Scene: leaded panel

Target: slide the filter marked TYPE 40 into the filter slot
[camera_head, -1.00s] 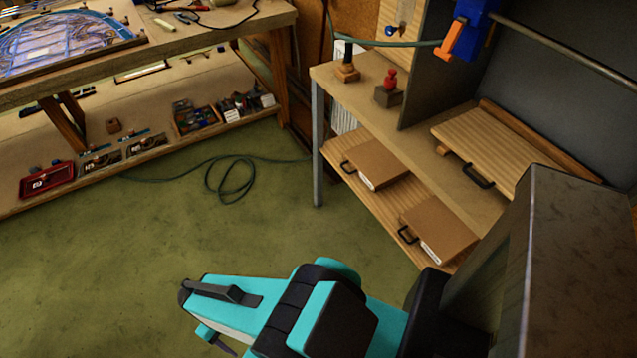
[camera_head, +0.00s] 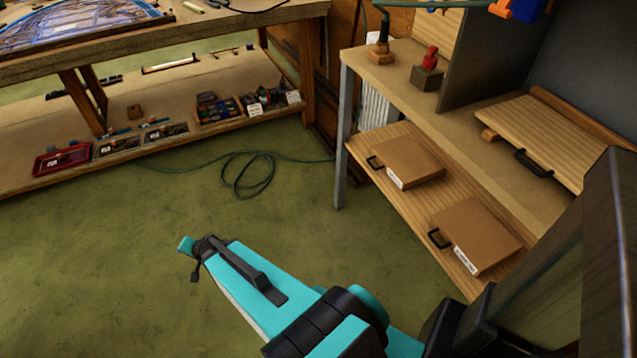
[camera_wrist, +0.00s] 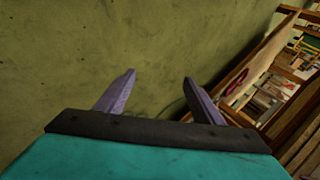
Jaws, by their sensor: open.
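Two flat brown filters with black handles lie on the lower wooden shelf of the bench at right in the head view. One filter (camera_head: 408,160) is farther back, and the other filter (camera_head: 478,238) is nearer. Each has a pale label on its front edge, too small to read, so I cannot tell which is TYPE 40. I cannot make out the filter slot for certain. My gripper (camera_wrist: 160,88) is open and empty in the wrist view, over bare floor. In the head view my arm points left, away from the shelf.
A wooden board with a black handle (camera_head: 533,162) lies on the bench top beside a grey panel. A red-knobbed block (camera_head: 428,72) stands nearby. A cable (camera_head: 250,172) coils on the open green floor. A workbench (camera_head: 160,60) with a lower shelf of boxes stands at left.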

